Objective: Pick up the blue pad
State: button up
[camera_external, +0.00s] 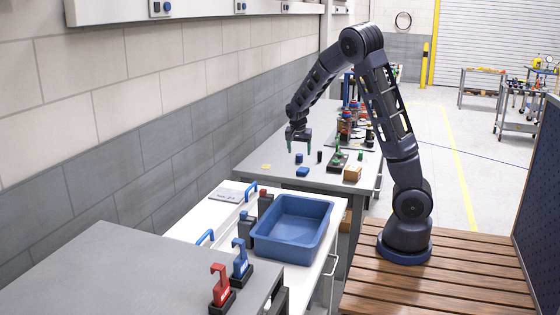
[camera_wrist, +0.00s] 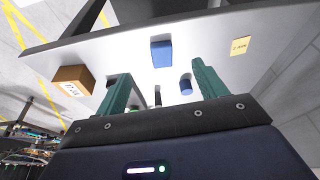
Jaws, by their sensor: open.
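The blue pad (camera_external: 303,172) lies flat on the grey table near its front edge. In the wrist view the blue pad (camera_wrist: 161,53) shows as a blue block ahead of the fingertips, between their lines. My gripper (camera_external: 299,148) hangs above the table with its green fingers pointing down, apart and empty.
A tan labelled box (camera_external: 352,174) and green-topped parts (camera_external: 338,158) stand right of the pad. A yellow tag (camera_external: 266,167) lies to its left. A blue bin (camera_external: 292,228) sits on the nearer white bench.

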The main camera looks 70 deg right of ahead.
jog(key=m+h, duration=0.1)
jog(key=m, duration=0.1)
send_near(303, 169)
jog(key=d+f, duration=0.1)
jog(key=f, duration=0.1)
jog(key=shift+w+d+f+g, duration=0.1)
jog(key=shift+d+f+g, duration=0.25)
jog(key=shift+f+g, duration=0.05)
jog(key=shift+n, duration=0.3)
jog(key=shift+w+a+x, duration=0.1)
jog(key=shift+a+x, duration=0.1)
jog(key=shift+x, duration=1.15)
jog(key=shift+w+a+x, duration=0.1)
jog(key=shift+a+x, duration=0.05)
jog(key=shift+x, duration=1.2)
jog(key=shift+f, duration=0.1)
jog(key=c, duration=1.1)
